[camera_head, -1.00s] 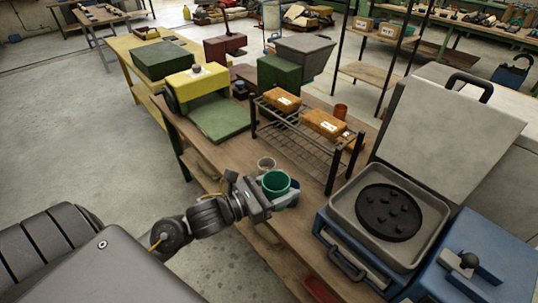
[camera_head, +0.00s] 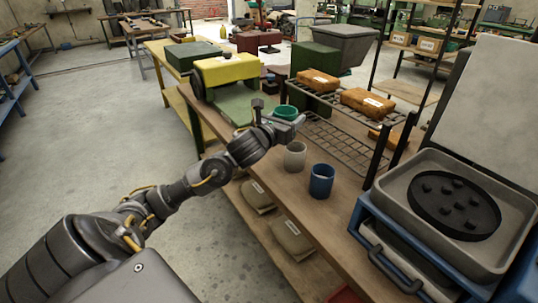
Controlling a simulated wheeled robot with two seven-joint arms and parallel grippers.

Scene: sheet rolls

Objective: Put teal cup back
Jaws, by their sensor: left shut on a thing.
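The teal cup (camera_head: 286,112) is held in my left gripper (camera_head: 293,121), which is shut on it. Only the cup's upper part shows; the gripper hides the rest. Cup and gripper are at the left end of the wire rack (camera_head: 340,142), above or beside the bench; I cannot tell the exact height. A pale grey cup (camera_head: 294,157) stands upright on the bench just in front of the gripper. A dark blue cup (camera_head: 321,182) stands nearer and to the right. My right gripper is not in view.
Orange-brown boxes (camera_head: 367,102) lie on the rack's upper shelf. A blue machine with a round black plate (camera_head: 454,205) and raised lid fills the right. A yellow and green machine (camera_head: 228,70) stands behind the gripper. Bare wooden bench (camera_head: 345,215) surrounds the blue cup.

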